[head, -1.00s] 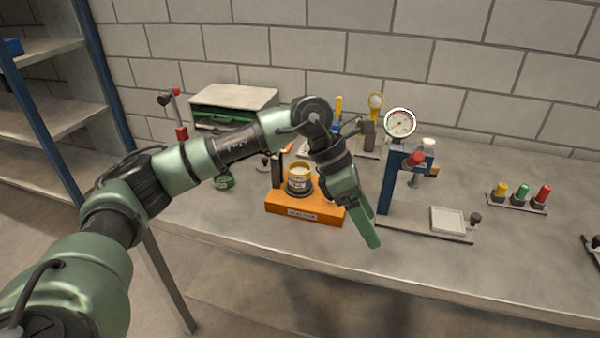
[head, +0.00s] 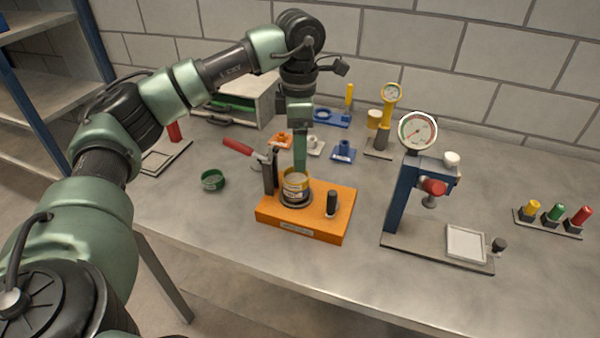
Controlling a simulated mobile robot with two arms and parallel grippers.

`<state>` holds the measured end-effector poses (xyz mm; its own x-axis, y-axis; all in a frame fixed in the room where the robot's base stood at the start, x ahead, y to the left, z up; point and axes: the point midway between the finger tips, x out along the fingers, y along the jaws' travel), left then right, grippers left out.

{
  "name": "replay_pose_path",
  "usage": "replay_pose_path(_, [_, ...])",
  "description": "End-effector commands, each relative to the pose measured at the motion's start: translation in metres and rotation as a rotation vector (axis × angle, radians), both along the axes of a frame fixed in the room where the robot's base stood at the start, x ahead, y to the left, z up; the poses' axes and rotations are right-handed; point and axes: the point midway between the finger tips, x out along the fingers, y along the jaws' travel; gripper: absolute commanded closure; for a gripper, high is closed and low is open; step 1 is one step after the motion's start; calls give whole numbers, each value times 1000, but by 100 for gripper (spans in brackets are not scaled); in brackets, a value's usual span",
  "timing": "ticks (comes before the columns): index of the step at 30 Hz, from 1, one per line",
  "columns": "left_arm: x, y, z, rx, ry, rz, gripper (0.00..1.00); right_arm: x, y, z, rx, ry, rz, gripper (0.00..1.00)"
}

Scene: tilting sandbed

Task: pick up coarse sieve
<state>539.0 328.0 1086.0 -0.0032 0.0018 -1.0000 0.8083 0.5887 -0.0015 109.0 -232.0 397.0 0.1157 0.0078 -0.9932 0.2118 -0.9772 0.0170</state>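No part is readably marked as the coarse sieve, so I cannot tell which one it is. A small green round dish (head: 213,181) sits on the bench left of the orange base. My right gripper is out of view.
A blue press with a gauge (head: 417,131) stands to the right. Small orange, white and blue parts (head: 343,151) lie behind. The bench front (head: 230,230) is clear.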

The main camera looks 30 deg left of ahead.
Motion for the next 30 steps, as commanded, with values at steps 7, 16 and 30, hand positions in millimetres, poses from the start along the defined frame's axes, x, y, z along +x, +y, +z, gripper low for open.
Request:
replay_pose_path(7, [-4, -2, -28, 0, 5, -2, 23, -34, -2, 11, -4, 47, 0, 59])
replay_pose_path(16, [-6, -3, -65, -2, 1, 0, 23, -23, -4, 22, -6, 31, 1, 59])
replay_pose_path(30, [-6, -4, -66, -2, 0, 0, 89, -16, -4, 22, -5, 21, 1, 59])
